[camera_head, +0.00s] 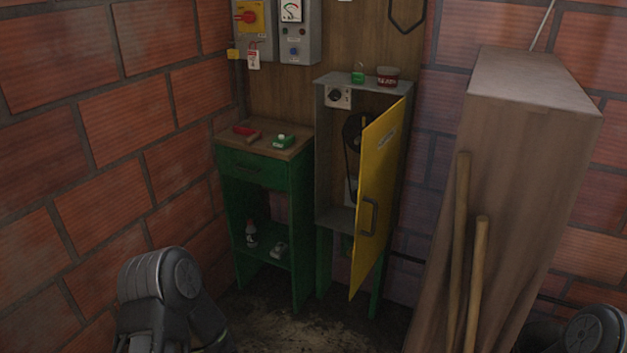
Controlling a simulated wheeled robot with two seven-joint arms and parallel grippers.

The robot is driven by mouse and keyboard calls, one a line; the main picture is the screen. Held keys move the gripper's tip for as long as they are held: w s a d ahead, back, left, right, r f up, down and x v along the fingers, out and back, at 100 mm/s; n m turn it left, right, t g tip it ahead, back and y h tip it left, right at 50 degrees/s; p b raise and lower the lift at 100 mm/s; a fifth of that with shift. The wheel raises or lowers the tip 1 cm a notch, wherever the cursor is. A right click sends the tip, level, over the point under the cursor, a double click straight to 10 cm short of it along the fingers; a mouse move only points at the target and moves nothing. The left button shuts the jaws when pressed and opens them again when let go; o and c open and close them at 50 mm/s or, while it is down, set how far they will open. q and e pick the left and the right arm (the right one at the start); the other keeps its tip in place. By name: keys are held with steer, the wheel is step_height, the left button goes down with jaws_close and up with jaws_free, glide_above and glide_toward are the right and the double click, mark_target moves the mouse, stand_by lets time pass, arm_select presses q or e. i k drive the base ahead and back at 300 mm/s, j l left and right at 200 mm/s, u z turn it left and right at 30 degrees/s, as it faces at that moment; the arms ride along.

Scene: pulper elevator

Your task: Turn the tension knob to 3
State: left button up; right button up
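The likely tension knob (335,95) is a small dark round dial on a light plate at the upper left of the grey cabinet (327,160). Its numbers and pointer are too small to read. The cabinet's yellow door (377,190) stands open toward me, with a dark handle on it. A dark belt and wheel (353,132) show partly inside, behind the door. Parts of my arms show at the lower left and lower right edges, well away from the cabinet. Neither gripper's fingers are in view.
A green workbench (262,172) with a red tool (246,132) and a small green item (284,141) stands left of the cabinet. Electrical boxes (299,35) hang above. A tall wooden box (520,150) with two poles leaning on it blocks the right. Open floor (290,332) lies in front.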

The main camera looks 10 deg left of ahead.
mark_target(334, 95)
steer(key=i+j+z, duration=0.1)
steer(key=z, duration=0.65)
steer(key=i+j+z, duration=0.15)
steer(key=j+z, duration=0.3)
steer(key=j, duration=0.4)
steer(key=j+z, duration=0.5)
steer(key=j, duration=1.55)
